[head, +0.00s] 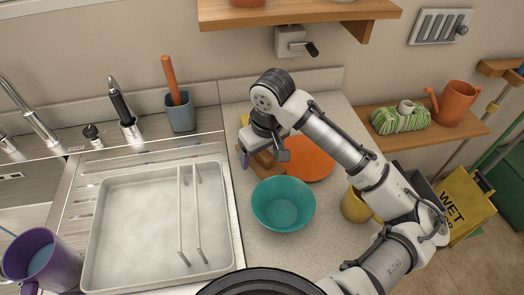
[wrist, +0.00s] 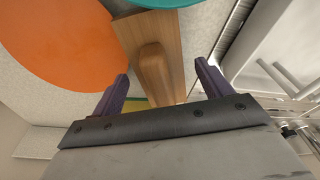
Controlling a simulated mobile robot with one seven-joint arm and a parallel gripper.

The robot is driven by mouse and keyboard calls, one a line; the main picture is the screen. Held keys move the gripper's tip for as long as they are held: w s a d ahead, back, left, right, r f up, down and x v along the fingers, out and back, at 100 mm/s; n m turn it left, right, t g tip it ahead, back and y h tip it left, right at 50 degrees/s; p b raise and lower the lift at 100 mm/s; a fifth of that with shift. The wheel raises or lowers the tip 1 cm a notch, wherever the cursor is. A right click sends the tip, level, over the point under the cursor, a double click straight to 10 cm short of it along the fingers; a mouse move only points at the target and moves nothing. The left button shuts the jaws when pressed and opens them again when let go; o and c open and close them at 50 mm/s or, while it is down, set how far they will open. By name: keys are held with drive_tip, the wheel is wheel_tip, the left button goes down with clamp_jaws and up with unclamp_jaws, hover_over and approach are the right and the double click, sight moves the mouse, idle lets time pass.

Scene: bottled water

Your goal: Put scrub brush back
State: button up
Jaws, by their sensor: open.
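A wooden block with a raised rounded grip, which looks like the scrub brush (wrist: 157,62), lies below my gripper (wrist: 161,72) in the wrist view. My gripper is open, with its two dark purple fingers on either side of the raised grip. A grey-blue holder (head: 180,117) with an orange-handled item (head: 170,78) stands behind the sink.
A teal bowl (head: 283,204) and an orange plate (head: 309,160) sit close to the brush. A yellow mug (head: 356,207) is to the right. A purple mug (head: 42,256) is at the left. A wooden shelf (head: 285,14) hangs above.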

drive_tip(key=shift+r+p, duration=0.3)
drive_tip(key=shift+r, duration=0.25)
wheel_tip(320, 180, up, 12)
drive_tip(key=s+d+b, duration=0.1)
drive_tip(key=b, duration=0.1)
drive_tip(key=shift+s, duration=0.3)
drive_tip(key=shift+f, duration=0.1)
